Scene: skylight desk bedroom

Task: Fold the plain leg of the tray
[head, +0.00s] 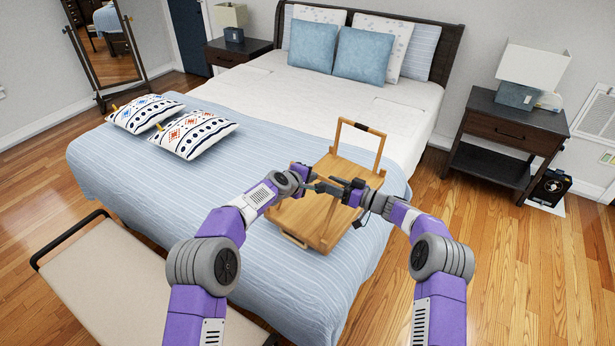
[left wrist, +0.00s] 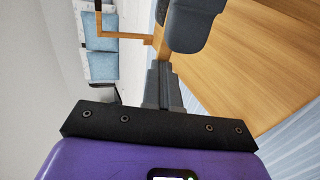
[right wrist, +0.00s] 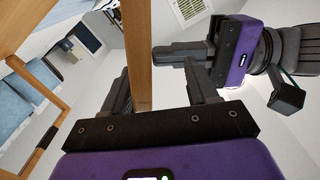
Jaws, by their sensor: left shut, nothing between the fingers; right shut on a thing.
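The wooden tray (head: 345,163) lies on the bed; its panel also shows in the left wrist view (left wrist: 250,55). Its far leg frame (head: 376,150) stands up and carries a dark band. That banded leg also shows at the left of the right wrist view (right wrist: 22,70). My right gripper (head: 338,187) is shut on a plain wooden bar (right wrist: 138,55), which looks like the plain leg. In the head view the grippers mostly hide this bar. My left gripper (head: 312,187) is shut and empty, close beside the bar, over the tray; I cannot tell whether it touches.
The bed (head: 310,285) has a striped blue cover with free room left of the tray. Two patterned cushions (head: 195,134) lie at the far left. A bench (head: 130,290) stands at the bed's near-left side. A nightstand (head: 515,132) stands to the right.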

